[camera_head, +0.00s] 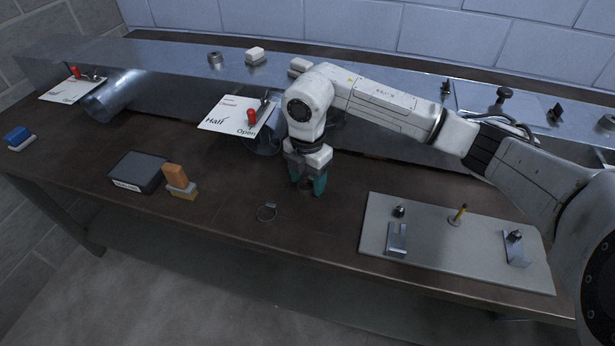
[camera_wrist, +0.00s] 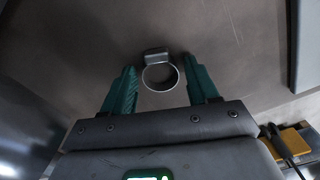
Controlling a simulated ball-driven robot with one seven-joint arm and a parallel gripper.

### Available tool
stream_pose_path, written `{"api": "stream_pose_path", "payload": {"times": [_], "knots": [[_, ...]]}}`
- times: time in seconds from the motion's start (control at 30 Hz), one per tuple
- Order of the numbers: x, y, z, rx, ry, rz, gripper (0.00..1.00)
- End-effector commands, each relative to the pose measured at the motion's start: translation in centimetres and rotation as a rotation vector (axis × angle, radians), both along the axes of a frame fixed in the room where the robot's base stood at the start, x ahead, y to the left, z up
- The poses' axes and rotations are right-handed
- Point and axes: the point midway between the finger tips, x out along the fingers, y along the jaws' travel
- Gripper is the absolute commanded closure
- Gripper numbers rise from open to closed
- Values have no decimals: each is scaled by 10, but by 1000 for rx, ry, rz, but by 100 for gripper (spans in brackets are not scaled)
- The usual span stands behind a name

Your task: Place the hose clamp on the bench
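The hose clamp (camera_head: 267,212) is a thin metal ring with a small block on its band. It lies flat on the brown bench (camera_head: 225,225) near the front edge. My gripper (camera_head: 306,191), with teal fingers, is above the bench, to the right of and behind the clamp in the head view. In the wrist view my gripper (camera_wrist: 161,92) is open, and the clamp (camera_wrist: 160,74) shows between the spread fingers, block at the top. Gaps show on both sides of the ring, so neither finger touches it. The exact height of the fingertips is unclear.
A grey board (camera_head: 445,255) with brackets and a pencil-like upright lies to the right. A dark box (camera_head: 137,172) and an orange block (camera_head: 174,176) stand to the left. A long metal duct (camera_head: 165,62) with a hanging card (camera_head: 228,114) runs behind. Bench around the clamp is clear.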

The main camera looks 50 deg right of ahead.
Motion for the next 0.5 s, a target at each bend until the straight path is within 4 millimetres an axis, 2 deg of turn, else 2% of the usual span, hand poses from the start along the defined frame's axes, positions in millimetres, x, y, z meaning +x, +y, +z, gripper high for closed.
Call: {"api": "stream_pose_path", "payload": {"times": [0.07,0.3,0.5], "knots": [[0,0,0,0,0,0,33],[0,0,1,0,0,0,33],[1,-1,19,-3,-2,1,33]]}}
